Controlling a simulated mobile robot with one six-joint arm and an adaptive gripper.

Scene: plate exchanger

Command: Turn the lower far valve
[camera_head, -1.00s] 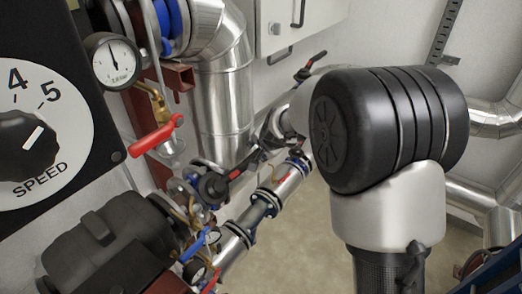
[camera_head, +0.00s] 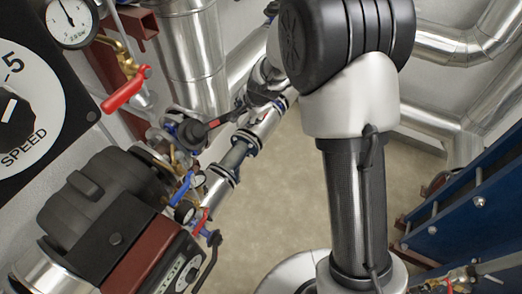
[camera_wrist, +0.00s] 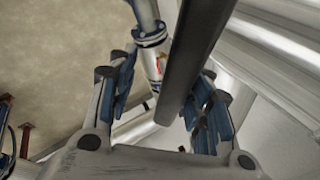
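In the head view, a far valve with a long dark lever (camera_head: 222,119), marked with a red patch, sits on the pipework left of my arm. Its outer end runs up to my gripper (camera_head: 262,84), which is small and partly covered by my arm there. In the wrist view, my gripper (camera_wrist: 163,92) has its two blue-padded fingers spread apart.
A red-handled valve (camera_head: 126,88) and a pressure gauge (camera_head: 70,22) are at upper left. A dark motor (camera_head: 95,200) stands at lower left. A flanged pipe (camera_head: 236,156) runs beside the lever. A blue plate unit (camera_head: 470,215) is on the right. Bare floor (camera_head: 275,190) lies between.

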